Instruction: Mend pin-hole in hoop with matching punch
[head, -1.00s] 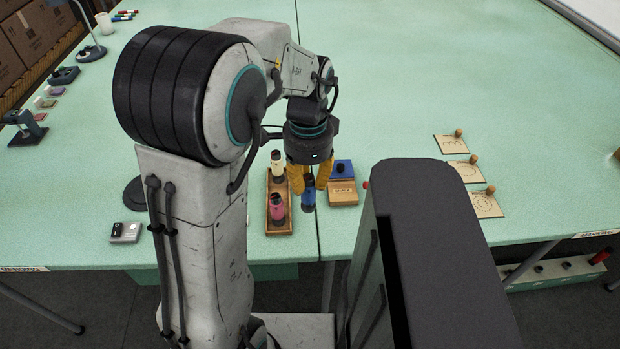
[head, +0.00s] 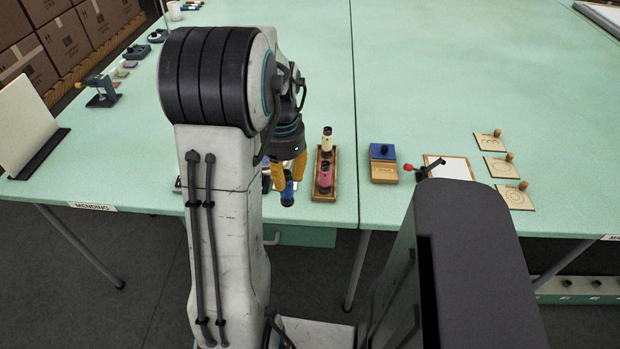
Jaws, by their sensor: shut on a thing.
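My gripper (head: 286,172) is shut on a blue punch (head: 288,190) with dark ends. The punch hangs upright below the orange fingers, just left of a wooden tray (head: 314,190). A cream punch (head: 327,141) and a pink punch (head: 325,176) stand in that tray, cream at the back and pink at the front. I cannot make out the hoop or its pin-hole; my arm hides part of the table to the left. A "MENDING" label (head: 93,206) is on the table's front edge at left.
A wooden block with a blue top (head: 383,152) stands right of the tray. Beyond it lie a white sheet with a dark red-knobbed device (head: 423,172) and several knobbed wooden plates (head: 515,196). At left are a white panel (head: 25,130) and a small stand (head: 103,93).

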